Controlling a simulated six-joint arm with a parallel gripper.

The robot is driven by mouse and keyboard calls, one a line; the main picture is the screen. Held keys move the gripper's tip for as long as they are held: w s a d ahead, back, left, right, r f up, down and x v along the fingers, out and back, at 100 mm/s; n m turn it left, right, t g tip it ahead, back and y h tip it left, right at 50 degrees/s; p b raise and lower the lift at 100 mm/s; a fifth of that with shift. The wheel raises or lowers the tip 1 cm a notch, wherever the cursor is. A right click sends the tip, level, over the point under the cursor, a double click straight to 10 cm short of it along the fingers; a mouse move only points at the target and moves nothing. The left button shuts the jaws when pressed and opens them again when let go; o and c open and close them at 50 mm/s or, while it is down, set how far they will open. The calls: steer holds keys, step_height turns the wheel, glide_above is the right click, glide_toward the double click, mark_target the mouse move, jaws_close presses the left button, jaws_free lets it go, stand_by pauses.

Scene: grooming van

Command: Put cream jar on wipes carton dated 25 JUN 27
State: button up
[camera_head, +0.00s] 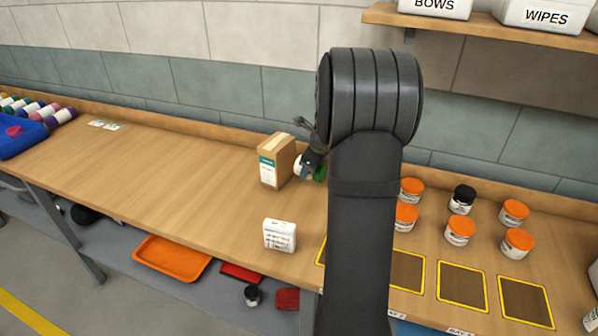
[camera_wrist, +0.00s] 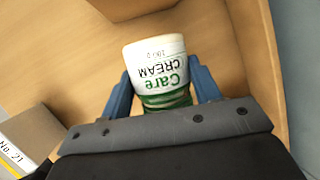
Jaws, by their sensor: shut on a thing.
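A white cream jar with green bands (camera_wrist: 155,62) is held between the blue fingers of my gripper (camera_wrist: 163,90); its "Care CREAM" label reads upside down in the wrist view. In the head view my gripper (camera_head: 311,163) is partly hidden by my arm, and a bit of the white jar (camera_head: 299,167) shows beside it. A brown carton with a white and teal label (camera_head: 274,163) stands upright on the bench just left of the jar. A smaller white carton with dark print (camera_head: 280,236) stands nearer the front edge. I cannot read a date on either carton.
Several orange-lidded jars (camera_head: 460,230) and a black-lidded jar (camera_head: 463,198) stand right of my arm, behind yellow-edged dark squares (camera_head: 463,281). A shelf (camera_head: 480,28) with white bins is above. The bench (camera_head: 160,170) left of the brown carton is mostly clear.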

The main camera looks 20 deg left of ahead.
steer(key=w+d+r+n+t+h, duration=0.3)
steer(key=d+r+n+h, duration=0.45)
steer(key=r+n, duration=0.4)
steer(key=s+a+r+n+t+y, duration=0.1)
steer(key=a+r+n+t+y, duration=0.6)
steer(key=n, duration=0.3)
steer(key=h, duration=0.1)
glide_above(275, 144)
step_height(275, 144, down, 6)
steer(key=shift+f, duration=2.1)
steer(key=shift+f, duration=0.1)
steer(key=o, duration=1.2)
steer(key=shift+f+h, duration=0.1)
steer(key=shift+h, duration=0.15)
